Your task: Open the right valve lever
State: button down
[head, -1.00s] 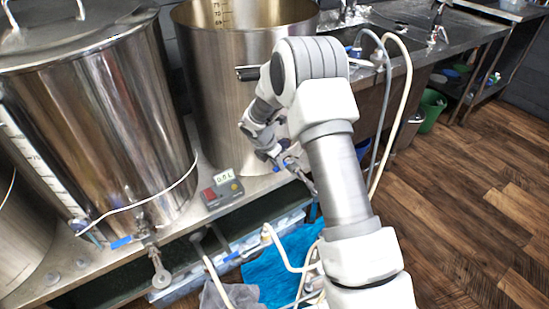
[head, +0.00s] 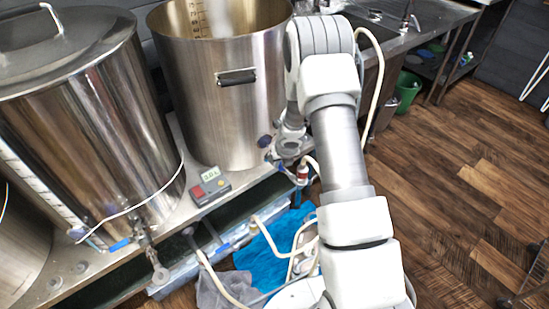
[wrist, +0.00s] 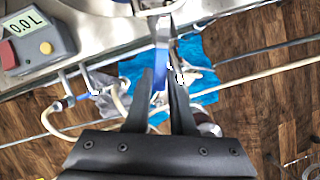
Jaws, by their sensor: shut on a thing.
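The right valve's blue lever (wrist: 160,76) is between the two dark fingers of my gripper (wrist: 164,76) in the wrist view. The fingers are shut on it, and it points down toward my palm. The valve's metal body (wrist: 158,10) is at the top edge of that view. In the head view the right pot (head: 225,110) is tall, open and steel. My wrist is low at its right front side, and my arm hides the fingers and most of the right valve. The left pot (head: 90,120) has its own valve with a blue lever (head: 120,244).
A grey meter (head: 211,187) reading 0.0 L sits on the bench edge; it also shows in the wrist view (wrist: 38,45). Pale hoses (head: 270,240), a blue cloth (head: 262,262) and a grey cloth (head: 222,290) are below. The wooden floor (head: 470,200) at right is mostly clear.

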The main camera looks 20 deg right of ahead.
jog(key=shift+w+d+n+y+p, duration=0.2)
jog(key=shift+d+n+y+p, duration=0.25)
jog(key=shift+d+n+p, duration=0.6)
jog(key=shift+w+d+n+y+p, duration=0.15)
jog(key=shift+d+n+y+p, duration=0.45)
jog(key=shift+n, duration=0.75)
jog(key=c, duration=0.8)
grip_release()
jog(key=shift+o, duration=0.2)
jog(key=p+v, duration=0.3)
jog(key=v, duration=1.4)
jog(key=shift+a+r+p, duration=0.25)
jog(key=shift+r+p, duration=0.05)
jog(key=shift+p, duration=0.05)
jog(key=shift+w, duration=0.15)
